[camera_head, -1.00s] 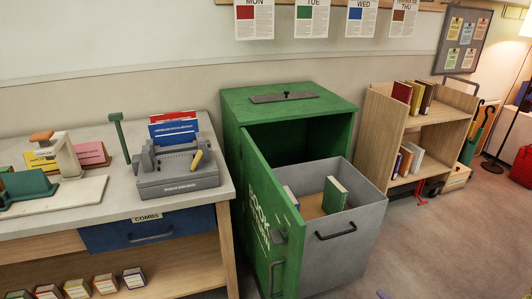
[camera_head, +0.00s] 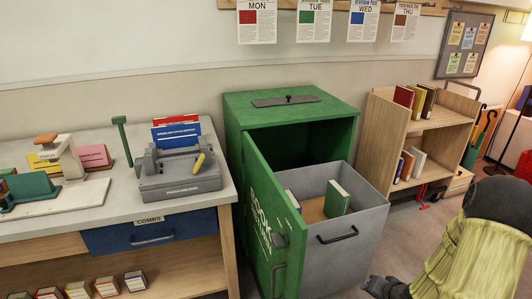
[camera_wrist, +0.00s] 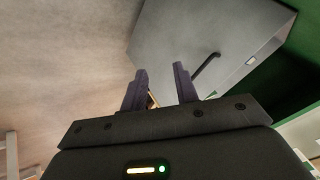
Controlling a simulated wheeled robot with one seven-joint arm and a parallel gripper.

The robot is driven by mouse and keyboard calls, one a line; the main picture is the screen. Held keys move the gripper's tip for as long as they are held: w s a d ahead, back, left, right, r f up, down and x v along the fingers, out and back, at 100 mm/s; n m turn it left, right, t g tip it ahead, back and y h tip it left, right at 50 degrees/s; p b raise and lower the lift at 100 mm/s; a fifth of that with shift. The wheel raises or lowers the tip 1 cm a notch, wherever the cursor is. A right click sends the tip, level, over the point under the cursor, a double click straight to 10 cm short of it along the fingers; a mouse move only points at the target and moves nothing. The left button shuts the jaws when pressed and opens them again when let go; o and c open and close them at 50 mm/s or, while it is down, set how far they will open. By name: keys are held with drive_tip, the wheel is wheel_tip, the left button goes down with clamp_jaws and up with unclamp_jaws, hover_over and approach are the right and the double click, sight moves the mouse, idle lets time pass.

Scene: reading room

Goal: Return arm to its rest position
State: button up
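My arm, in a yellowish ribbed cover, shows at the lower right of the head view. My gripper (camera_head: 384,288) is at the bottom edge there, in front of the grey bin and only partly in view. In the wrist view, the two dark fingers of my gripper (camera_wrist: 160,88) stand apart with a gap between them. A small tan patch shows at the gap; I cannot tell what it is. No held object is visible. The grey bin (camera_wrist: 225,45) with its dark handle (camera_wrist: 206,68) lies beyond the fingers.
A green cabinet (camera_head: 236,107) stands open, its door (camera_head: 270,225) swung forward beside the pulled-out grey bin (camera_head: 365,225), which holds books. A wooden book cart (camera_head: 375,135) stands to the right. A worktable (camera_head: 95,205) with a grey punch machine (camera_head: 180,180) is at left.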

drive_tip(key=s+a+r+n+g+h, duration=0.1)
drive_tip(key=s+a+r+n+g, duration=0.15)
drive_tip(key=s+a+r, duration=0.45)
drive_tip(key=s+a+r+n+g+h, duration=0.15)
drive_tip(key=s+a+r+n, duration=0.3)
drive_tip(key=a+r, duration=0.45)
wheel_tip(320, 180, up, 26)
drive_tip(key=g+p, duration=0.1)
drive_tip(key=p, duration=2.5)
drive_tip(key=shift+d+f+m+y, duration=0.15)
drive_tip(key=shift+d+m+y, duration=0.15)
drive_tip(key=shift+y, duration=0.15)
